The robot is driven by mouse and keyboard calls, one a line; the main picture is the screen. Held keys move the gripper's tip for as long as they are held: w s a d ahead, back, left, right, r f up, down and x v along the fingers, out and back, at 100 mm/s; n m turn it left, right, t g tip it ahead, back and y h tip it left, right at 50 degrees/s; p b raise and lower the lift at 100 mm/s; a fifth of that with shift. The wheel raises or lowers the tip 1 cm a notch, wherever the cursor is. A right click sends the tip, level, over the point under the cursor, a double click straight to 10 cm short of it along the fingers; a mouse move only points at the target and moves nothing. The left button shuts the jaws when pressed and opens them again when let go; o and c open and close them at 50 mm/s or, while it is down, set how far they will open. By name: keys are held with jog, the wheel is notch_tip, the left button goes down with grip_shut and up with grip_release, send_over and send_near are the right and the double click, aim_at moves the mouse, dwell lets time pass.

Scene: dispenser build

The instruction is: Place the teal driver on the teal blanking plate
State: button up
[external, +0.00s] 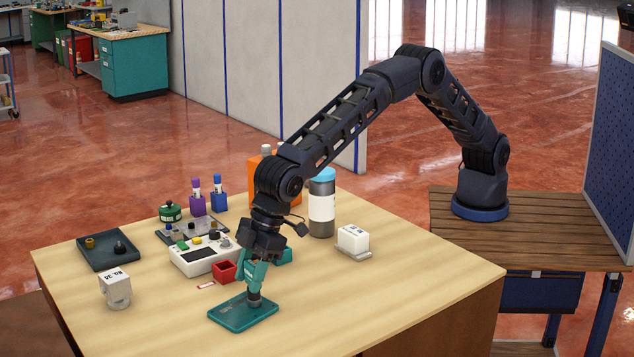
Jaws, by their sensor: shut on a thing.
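The teal blanking plate (232,317) lies flat on the wooden table near its front edge. My gripper (258,262) points down above the plate and is shut on the teal driver (256,278). The driver is upright, and its dark lower end (254,299) is at the plate's right part. I cannot tell whether it touches the plate. My gripper and wrist hide part of the driver's upper end.
A white device (205,257) and a small red box (224,272) stand close left of my gripper. A grey bottle (322,205) and a white block (352,240) stand further right. The table's right front is clear.

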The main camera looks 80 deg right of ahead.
jog(key=o, duration=1.1)
jog(key=shift+f, duration=0.1)
jog(key=shift+c, duration=0.2)
jog(key=v, duration=1.2)
